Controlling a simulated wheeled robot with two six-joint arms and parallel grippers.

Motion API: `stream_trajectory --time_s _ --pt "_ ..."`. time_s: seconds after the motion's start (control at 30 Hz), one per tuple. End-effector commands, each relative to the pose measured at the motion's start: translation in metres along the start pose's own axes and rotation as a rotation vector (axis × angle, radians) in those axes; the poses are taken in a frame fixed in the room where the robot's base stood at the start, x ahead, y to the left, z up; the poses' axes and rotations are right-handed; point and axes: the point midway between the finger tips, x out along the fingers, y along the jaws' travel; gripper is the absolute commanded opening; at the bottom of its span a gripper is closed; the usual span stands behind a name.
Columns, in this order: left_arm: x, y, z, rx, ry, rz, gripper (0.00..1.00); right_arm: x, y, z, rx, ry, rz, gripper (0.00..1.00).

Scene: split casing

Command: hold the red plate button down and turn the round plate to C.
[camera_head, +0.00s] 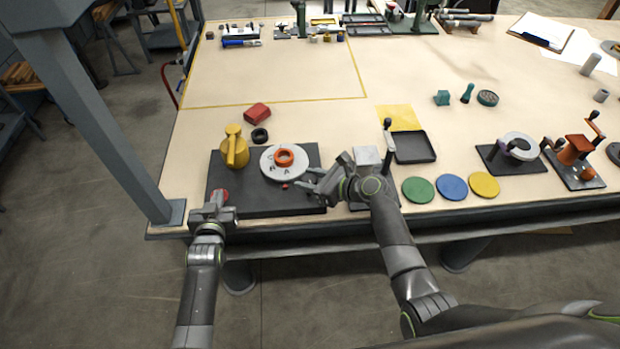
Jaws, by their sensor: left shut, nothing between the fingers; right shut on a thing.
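The round plate (270,175) is pale, lies on a dark base (250,199), and carries letters; A and B are readable at its front. An orange ring (284,157) sits on it, and a small red mark (284,186) shows at its front edge. The red plate button (222,194) is at the base's front left corner. My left gripper (215,203) is shut and empty, at the button and partly covering it; whether it is pressed down I cannot tell. My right gripper (309,184) is shut at the plate's right edge; the gripped part is too small to make out.
A yellow vessel (236,150) stands on the base's left side. Behind the base lie a red block (257,113) and a black ring (260,135). A black tray (414,147) and green (418,190), blue (452,187) and yellow (484,185) discs lie to the right.

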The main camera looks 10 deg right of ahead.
Motion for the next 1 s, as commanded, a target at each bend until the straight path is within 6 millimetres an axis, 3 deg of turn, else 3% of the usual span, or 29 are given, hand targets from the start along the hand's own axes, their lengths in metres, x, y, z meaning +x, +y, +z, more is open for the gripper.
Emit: stream_trajectory --time_s 0.03,0.5,1.0 --pt "-0.0014 0.0002 0.0077 -0.001 -0.018 0.0 0.0 0.0004 -0.0005 -0.0011 -0.013 0.003 0.035 0.15" --pt "-0.0013 0.0004 0.0076 -0.002 -0.017 0.0 0.0 0.0009 0.0001 -0.0012 -0.166 0.002 0.406 0.15" --pt "-0.0012 0.0006 0.0074 -0.002 -0.017 0.0 0.0 0.0011 0.0018 -0.0031 -0.251 0.004 0.616 0.15"
